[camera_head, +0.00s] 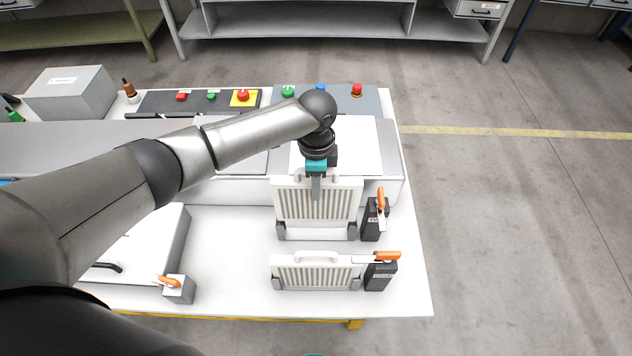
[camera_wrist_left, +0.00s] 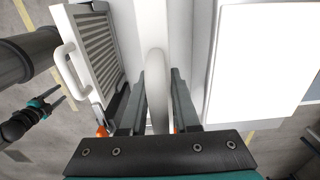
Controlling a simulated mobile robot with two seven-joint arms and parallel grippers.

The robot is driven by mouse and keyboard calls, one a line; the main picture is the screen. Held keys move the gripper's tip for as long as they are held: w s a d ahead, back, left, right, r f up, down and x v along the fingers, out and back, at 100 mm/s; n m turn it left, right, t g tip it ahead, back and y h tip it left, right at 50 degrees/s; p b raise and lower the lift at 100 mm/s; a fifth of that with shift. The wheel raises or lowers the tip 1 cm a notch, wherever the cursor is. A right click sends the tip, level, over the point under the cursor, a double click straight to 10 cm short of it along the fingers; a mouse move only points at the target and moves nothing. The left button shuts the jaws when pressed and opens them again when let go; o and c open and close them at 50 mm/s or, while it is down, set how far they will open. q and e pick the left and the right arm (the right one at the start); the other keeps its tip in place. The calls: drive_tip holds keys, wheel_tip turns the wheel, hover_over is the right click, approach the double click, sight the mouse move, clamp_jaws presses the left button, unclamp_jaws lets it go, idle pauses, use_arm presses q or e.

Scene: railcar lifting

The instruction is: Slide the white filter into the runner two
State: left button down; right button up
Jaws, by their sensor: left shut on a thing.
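My left gripper (camera_head: 316,188) is shut on the handle (camera_wrist_left: 157,90) of a white filter (camera_head: 317,203) with a slatted front. This filter stands upright at the rear runner (camera_head: 282,232), its lower edge between the dark end posts. I cannot tell how deep it sits. A second white filter (camera_head: 317,274) sits upright in the front runner (camera_head: 277,284); it also shows with its handle in the left wrist view (camera_wrist_left: 96,52). The rear filter stands taller above its posts than the front one. My right gripper (camera_wrist_left: 52,99) is open and empty at the left wrist view's edge.
An orange-handled latch (camera_head: 381,203) stands upright beside the rear runner. The front runner's orange latch (camera_head: 386,256) lies flat towards the filter. A white block (camera_head: 338,147) is behind, with a button panel (camera_head: 245,97) further back.

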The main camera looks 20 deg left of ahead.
sight(316, 207)
use_arm(q)
drive_tip(key=shift+p, duration=0.4)
idle(0.6)
drive_tip(key=shift+f+b, duration=3.25)
drive_tip(key=shift+f, duration=1.55)
drive_tip(key=c, duration=0.6)
unclamp_jaws()
drive_tip(key=shift+o, duration=0.2)
wheel_tip(316, 207, up, 15)
drive_tip(key=shift+r+p, duration=0.2)
drive_tip(key=shift+p, duration=0.4)
